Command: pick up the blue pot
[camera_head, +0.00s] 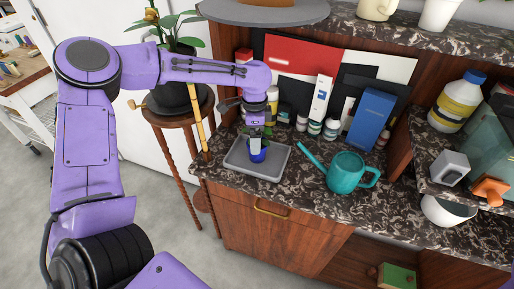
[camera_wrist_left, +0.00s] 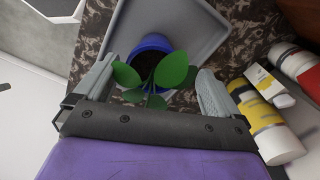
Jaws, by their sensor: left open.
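The blue pot (camera_head: 257,155) holds dark soil and a small green-leaved plant. It stands on a grey tray (camera_head: 280,168) on the dark marbled counter, partly hidden by my gripper in the head view. In the left wrist view the pot (camera_wrist_left: 152,43) shows its blue rim and soil, with the leaves (camera_wrist_left: 150,75) in front. My left gripper (camera_head: 255,143) reaches down over the pot from above. In the left wrist view my left gripper (camera_wrist_left: 155,85) is open, its fingers on either side of the leaves. I cannot tell whether the fingers touch the plant. My right gripper is not in view.
A teal watering can (camera_head: 346,172) stands right of the tray. Several small bottles (camera_head: 315,127), a white box (camera_head: 321,97) and a blue box (camera_head: 370,118) stand behind. A potted plant on a round wooden stand (camera_head: 178,108) is to the left.

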